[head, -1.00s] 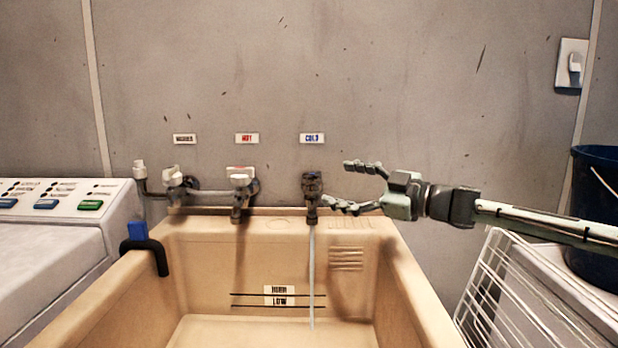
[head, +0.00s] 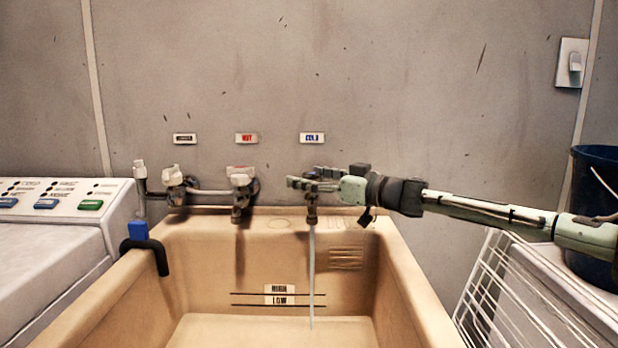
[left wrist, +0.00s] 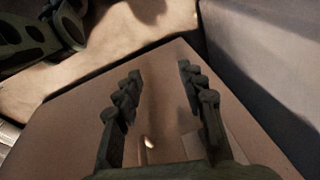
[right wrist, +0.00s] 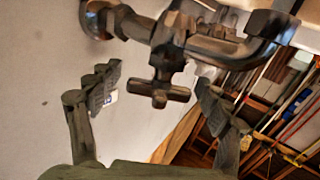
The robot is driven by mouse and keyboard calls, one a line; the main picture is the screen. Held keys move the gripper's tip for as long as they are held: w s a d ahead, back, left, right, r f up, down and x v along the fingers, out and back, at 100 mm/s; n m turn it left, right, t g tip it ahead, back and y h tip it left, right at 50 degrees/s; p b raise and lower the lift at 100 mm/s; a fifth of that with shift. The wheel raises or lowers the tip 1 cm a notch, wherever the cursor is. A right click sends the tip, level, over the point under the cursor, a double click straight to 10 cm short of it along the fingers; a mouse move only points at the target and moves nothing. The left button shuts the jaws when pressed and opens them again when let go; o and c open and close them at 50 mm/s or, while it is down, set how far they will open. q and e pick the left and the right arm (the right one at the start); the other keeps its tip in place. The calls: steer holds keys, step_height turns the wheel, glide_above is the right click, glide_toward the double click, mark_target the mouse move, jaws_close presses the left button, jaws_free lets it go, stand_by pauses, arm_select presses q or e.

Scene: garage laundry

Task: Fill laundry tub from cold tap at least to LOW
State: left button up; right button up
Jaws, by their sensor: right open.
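The tan laundry tub (head: 405,275) has HIGH and LOW labels (head: 280,294) with lines on its back wall. A thin stream of water (head: 312,270) falls from the cold tap (head: 312,213) into it. The tub's bottom lies below the LOW line; I cannot tell how deep the water is. My right gripper (head: 312,184) is in front of the cold tap and hides its handle. In the right wrist view, the tap's cross handle (right wrist: 159,93) sits between the open fingers (right wrist: 155,85). My left gripper (left wrist: 160,72) is open and empty in the left wrist view.
The hot tap (head: 240,195) and washer tap (head: 172,178) are to the left, beside a washing machine (head: 60,230). A black hook-shaped pipe (head: 150,252) hangs on the tub's left rim. A white wire rack (head: 490,290) and a blue bucket (head: 590,180) are at right.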

steer(key=shift+c, duration=0.4)
steer(key=c, duration=1.1)
steer(key=shift+w+r+n+g+y, duration=0.1)
steer(key=shift+n+g+y, duration=0.35)
steer(key=shift+g, duration=0.25)
steer(key=shift+n+g, duration=0.35)
steer(key=shift+g, duration=0.05)
steer(key=shift+c, duration=0.2)
steer(key=o, duration=1.2)
steer(key=v, duration=1.2)
steer(key=shift+f, duration=0.25)
